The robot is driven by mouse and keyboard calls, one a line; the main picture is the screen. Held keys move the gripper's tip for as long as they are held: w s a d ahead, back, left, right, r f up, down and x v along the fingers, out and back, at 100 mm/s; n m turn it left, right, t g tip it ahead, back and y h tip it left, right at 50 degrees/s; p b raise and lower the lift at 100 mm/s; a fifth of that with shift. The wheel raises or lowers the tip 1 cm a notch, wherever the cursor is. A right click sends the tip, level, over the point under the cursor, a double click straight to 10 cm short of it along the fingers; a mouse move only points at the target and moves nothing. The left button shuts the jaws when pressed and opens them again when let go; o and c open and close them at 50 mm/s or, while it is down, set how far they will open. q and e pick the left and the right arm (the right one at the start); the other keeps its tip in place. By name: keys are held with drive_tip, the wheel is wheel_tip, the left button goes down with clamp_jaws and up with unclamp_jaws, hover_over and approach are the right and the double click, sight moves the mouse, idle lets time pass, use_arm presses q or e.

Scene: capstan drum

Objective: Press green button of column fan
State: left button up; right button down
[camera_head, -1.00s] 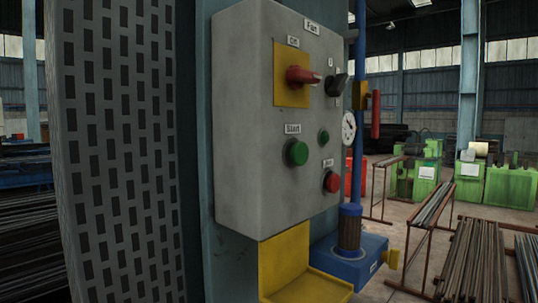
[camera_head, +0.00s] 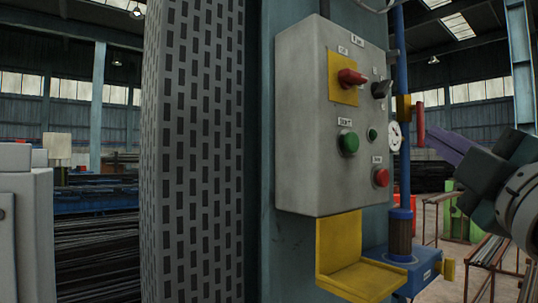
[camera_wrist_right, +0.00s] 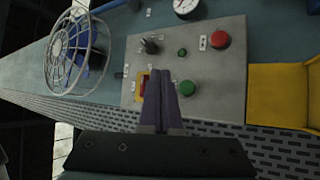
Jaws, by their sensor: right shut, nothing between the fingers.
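The fan control box (camera_head: 300,130) is grey and mounted on a blue-green column in the head view. Its large green button (camera_head: 348,143) sits under a Start label, lower left of a small green lamp (camera_head: 373,134). The green button also shows in the right wrist view (camera_wrist_right: 187,87), just right of the fingers. My right gripper (camera_head: 432,140) is at the right in the head view, apart from the box, with its purple fingers pointing toward it. The fingers (camera_wrist_right: 165,72) are shut and empty. My left gripper is not in view.
The box also carries a red switch (camera_head: 352,77) on a yellow plate, a black knob (camera_head: 381,89) and a red button (camera_head: 381,177). A yellow tray (camera_head: 345,270) and blue pipe (camera_head: 401,60) stand close by.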

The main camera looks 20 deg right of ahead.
sight(352, 142)
drive_tip(key=shift+r, duration=0.15)
drive_tip(key=shift+w, duration=0.1)
drive_tip(key=w+a+b, duration=0.2)
drive_tip(key=w+a, duration=0.1)
drive_tip(key=w, duration=0.5)
drive_tip(key=shift+a, duration=0.25)
idle(1.1)
idle(0.8)
